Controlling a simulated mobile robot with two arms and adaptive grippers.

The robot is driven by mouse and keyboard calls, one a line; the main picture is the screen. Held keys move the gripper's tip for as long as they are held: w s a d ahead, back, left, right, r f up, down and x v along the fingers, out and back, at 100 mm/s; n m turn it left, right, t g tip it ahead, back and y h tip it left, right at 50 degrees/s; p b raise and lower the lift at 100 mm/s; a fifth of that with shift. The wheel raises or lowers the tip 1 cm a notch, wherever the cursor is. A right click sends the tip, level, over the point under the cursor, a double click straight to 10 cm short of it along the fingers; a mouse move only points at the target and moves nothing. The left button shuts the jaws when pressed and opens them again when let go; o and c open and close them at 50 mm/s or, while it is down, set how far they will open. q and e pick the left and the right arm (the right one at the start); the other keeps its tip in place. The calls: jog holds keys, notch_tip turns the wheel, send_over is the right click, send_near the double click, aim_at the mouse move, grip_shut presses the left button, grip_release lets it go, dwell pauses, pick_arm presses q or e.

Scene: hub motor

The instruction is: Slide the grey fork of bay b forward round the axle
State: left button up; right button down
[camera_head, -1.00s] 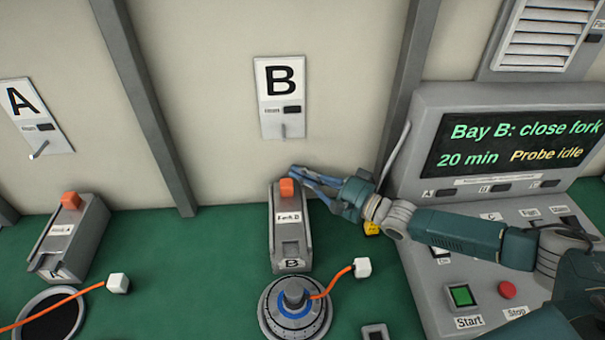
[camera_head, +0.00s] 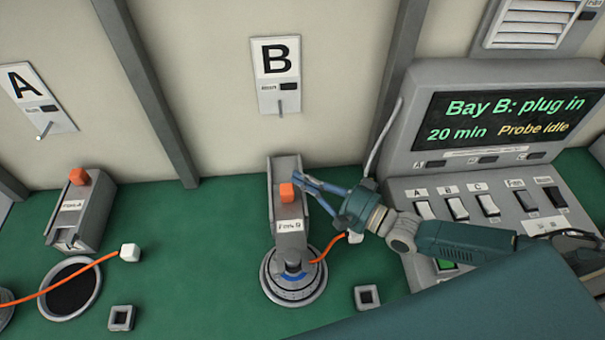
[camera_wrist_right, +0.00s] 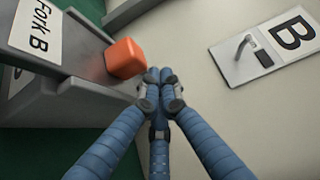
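The grey fork of bay B (camera_head: 290,225), labelled Fork B, has slid forward on its rail, and its front end is at the axle (camera_head: 293,264) of the round hub motor (camera_head: 296,285). Whether it fully surrounds the axle is hard to see. An orange knob (camera_head: 286,193) stands on the fork; it also shows in the right wrist view (camera_wrist_right: 125,58). My right gripper (camera_head: 297,178) is behind and beside the knob, its blue fingers brought together with nothing between them in the right wrist view (camera_wrist_right: 158,85). My left gripper is not in view.
The console screen (camera_head: 505,117) reads "Bay B: plug in". A white plug (camera_head: 355,237) on an orange cable lies right of the motor, near a square socket (camera_head: 368,297). Bay A's fork (camera_head: 80,215) stands left.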

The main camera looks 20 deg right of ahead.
jog(key=shift+s+a+f, duration=0.15)
jog(key=shift+s+a, duration=0.1)
jog(key=shift+s, duration=0.05)
jog(key=v, duration=1.2)
jog(key=shift+w+d, duration=0.2)
